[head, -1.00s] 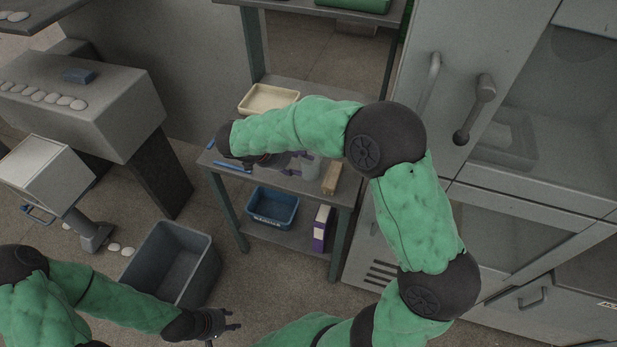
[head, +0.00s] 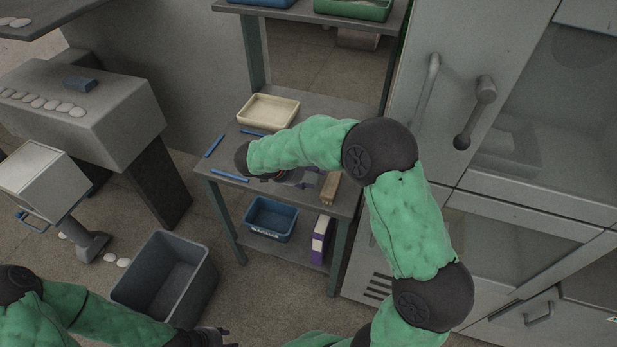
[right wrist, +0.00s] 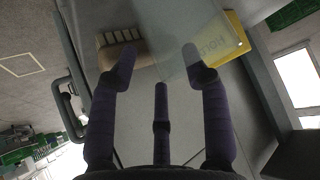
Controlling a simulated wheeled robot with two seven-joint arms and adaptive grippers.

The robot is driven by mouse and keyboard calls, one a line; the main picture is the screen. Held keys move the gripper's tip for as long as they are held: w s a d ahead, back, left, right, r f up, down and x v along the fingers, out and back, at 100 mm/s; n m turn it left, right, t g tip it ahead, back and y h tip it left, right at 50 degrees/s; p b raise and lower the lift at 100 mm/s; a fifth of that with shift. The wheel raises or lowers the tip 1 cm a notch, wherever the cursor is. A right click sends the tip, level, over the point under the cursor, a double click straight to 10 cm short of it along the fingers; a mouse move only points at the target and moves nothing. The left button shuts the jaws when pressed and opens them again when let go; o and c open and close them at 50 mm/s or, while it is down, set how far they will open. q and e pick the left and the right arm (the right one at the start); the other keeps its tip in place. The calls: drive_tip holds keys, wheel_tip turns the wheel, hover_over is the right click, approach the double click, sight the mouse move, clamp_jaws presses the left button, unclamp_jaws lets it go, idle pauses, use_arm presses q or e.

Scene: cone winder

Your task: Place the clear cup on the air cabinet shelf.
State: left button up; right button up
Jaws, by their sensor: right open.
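The clear cup (right wrist: 185,28) shows as a faint see-through shape beyond and between the fingertips in the right wrist view. In the head view it is mostly lost behind my right gripper (head: 295,178), over the small grey table (head: 225,195). My right gripper, seen up close in the wrist view (right wrist: 160,75), is open, with its fingers apart and not closed on the cup. The grey cabinet (head: 410,150), with handles and glazed doors, stands at the right, its doors shut. My left gripper (head: 218,338) is partly cut off at the bottom edge.
The table also holds a cream tray (head: 268,111), blue pens (head: 229,175) and a wooden brush (head: 330,187). A blue bin (head: 270,219) and a purple box (head: 320,240) sit on its lower shelf. A grey bin (head: 165,280) stands on the floor.

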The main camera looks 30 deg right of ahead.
drive_tip(key=shift+x, duration=1.25)
drive_tip(key=shift+a, duration=0.1)
clamp_jaws()
drive_tip(key=shift+r, duration=0.2)
